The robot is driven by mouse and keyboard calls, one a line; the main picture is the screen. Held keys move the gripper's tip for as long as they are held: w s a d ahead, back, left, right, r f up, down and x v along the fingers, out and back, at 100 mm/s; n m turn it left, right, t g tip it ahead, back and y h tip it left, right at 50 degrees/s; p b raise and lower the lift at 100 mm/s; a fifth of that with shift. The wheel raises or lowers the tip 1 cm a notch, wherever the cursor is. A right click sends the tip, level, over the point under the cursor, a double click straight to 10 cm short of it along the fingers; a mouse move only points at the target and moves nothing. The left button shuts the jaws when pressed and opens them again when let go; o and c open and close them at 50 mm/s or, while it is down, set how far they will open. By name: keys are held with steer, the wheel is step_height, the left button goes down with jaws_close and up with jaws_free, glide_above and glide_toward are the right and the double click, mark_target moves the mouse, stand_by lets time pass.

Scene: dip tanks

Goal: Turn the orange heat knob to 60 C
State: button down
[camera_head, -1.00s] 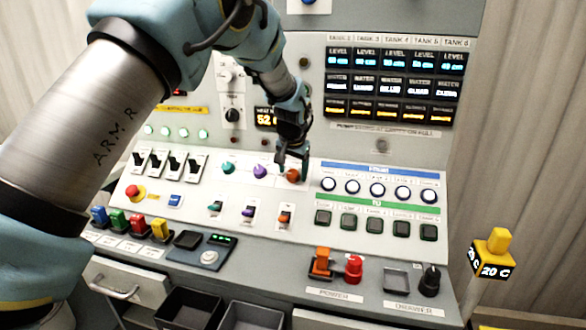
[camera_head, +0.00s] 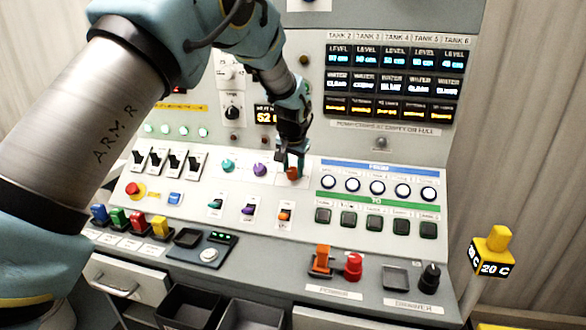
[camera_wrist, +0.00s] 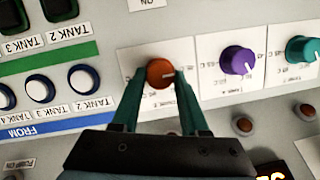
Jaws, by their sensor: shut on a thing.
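The orange heat knob (camera_wrist: 159,74) sits on the sloped panel between my fingertips in the wrist view. Its pale pointer mark points to the right in that view. In the head view the knob (camera_head: 292,173) is partly covered by my fingers. My gripper (camera_wrist: 157,86) is shut on the knob, one finger on each side; it also shows in the head view (camera_head: 290,165). A heat display (camera_head: 265,116) behind the arm reads about 52, with its right part hidden by my arm. The scale around the knob is too small to read.
A purple knob (camera_head: 260,169) and a teal knob (camera_head: 228,165) stand left of the orange one. Round FROM buttons (camera_head: 353,187) lie to its right. Small toggle switches (camera_head: 285,215) sit below. A yellow 20 C marker (camera_head: 494,250) stands at the right.

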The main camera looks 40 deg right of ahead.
steer(key=shift+m, duration=0.3)
steer(key=shift+s+f+m+t+b, duration=0.15)
steer(key=shift+m+t+b, duration=0.15)
steer(key=shift+m+b, duration=0.45)
steer(key=m+t+b, duration=0.1)
steer(key=m+b, duration=0.1)
steer(key=m, duration=0.2)
steer(key=shift+s+f, duration=0.1)
steer(key=m+b, duration=0.2)
steer(key=m+t+b, duration=0.1)
steer(key=m, duration=0.2)
steer(key=shift+s+f+m+h+b, duration=0.15)
steer(key=shift+m+h+b, duration=0.1)
steer(key=shift+h+b, duration=0.15)
steer(key=m+b, duration=0.2)
steer(key=m, duration=0.1)
steer(key=m+t+h+b, duration=0.1)
steer(key=m+b, duration=0.2)
steer(key=shift+a+f+h, duration=0.15)
steer(key=shift+a+h, duration=0.05)
steer(key=shift+h, duration=0.1)
steer(key=m+h+b, duration=0.1)
steer(key=m+b, duration=0.2)
steer(key=m, duration=0.2)
steer(key=shift+a+m, duration=0.1)
steer(key=shift+m, duration=0.5)
